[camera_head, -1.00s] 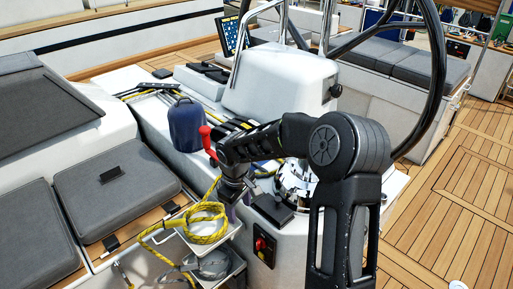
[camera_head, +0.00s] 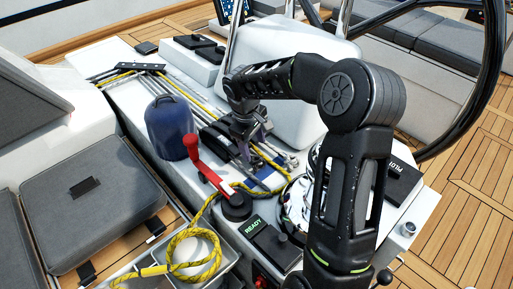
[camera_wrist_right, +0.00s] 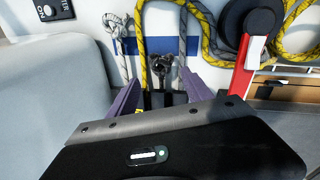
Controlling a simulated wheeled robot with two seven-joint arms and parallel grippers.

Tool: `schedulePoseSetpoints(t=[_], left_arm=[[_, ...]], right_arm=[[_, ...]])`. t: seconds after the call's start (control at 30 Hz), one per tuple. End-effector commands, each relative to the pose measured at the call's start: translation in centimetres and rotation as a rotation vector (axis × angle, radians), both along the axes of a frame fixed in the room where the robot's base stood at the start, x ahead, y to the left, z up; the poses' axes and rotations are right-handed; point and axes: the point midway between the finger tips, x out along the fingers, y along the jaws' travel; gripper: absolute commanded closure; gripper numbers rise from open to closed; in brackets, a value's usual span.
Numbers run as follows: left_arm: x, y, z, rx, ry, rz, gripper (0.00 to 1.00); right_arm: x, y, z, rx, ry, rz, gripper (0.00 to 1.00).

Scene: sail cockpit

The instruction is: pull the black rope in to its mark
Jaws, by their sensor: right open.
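My right gripper (camera_head: 254,146) is over the cockpit console, beyond the red winch handle (camera_head: 208,166). In the right wrist view its two purple fingers (camera_wrist_right: 157,97) are spread apart with a gap between them. Black clutch levers (camera_wrist_right: 165,99) show in that gap; I cannot tell whether the fingers touch them. A dark grey rope (camera_wrist_right: 183,35), probably the black one, runs near the fingertips, beside a yellow rope (camera_wrist_right: 141,40). A pale grey rope (camera_wrist_right: 120,38) lies to the left. I cannot make out a mark on the dark rope. My left gripper is out of view.
A blue bag (camera_head: 172,128) stands left of the handle. A chrome winch (camera_head: 295,200) is partly behind my arm. A yellow rope coil (camera_head: 193,255) hangs at the front. A box labelled READY (camera_head: 270,246) and a steering wheel (camera_head: 490,80) are nearby.

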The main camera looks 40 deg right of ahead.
Motion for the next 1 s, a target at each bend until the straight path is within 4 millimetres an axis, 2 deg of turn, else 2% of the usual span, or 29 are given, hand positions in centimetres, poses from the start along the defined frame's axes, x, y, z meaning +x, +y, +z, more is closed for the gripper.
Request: schedulePoseSetpoints(t=[0.37,0.8,1.0], left_arm=[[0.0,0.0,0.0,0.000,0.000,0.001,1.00],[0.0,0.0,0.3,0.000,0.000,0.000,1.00],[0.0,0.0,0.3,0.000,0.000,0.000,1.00]], right_arm=[[0.0,-0.1,-0.7,0.000,0.002,0.000,0.41],[0.3,-1.2,-6.7,0.001,0.002,0.000,0.41],[0.4,-1.4,-7.7,0.000,-0.001,0.001,0.41]])
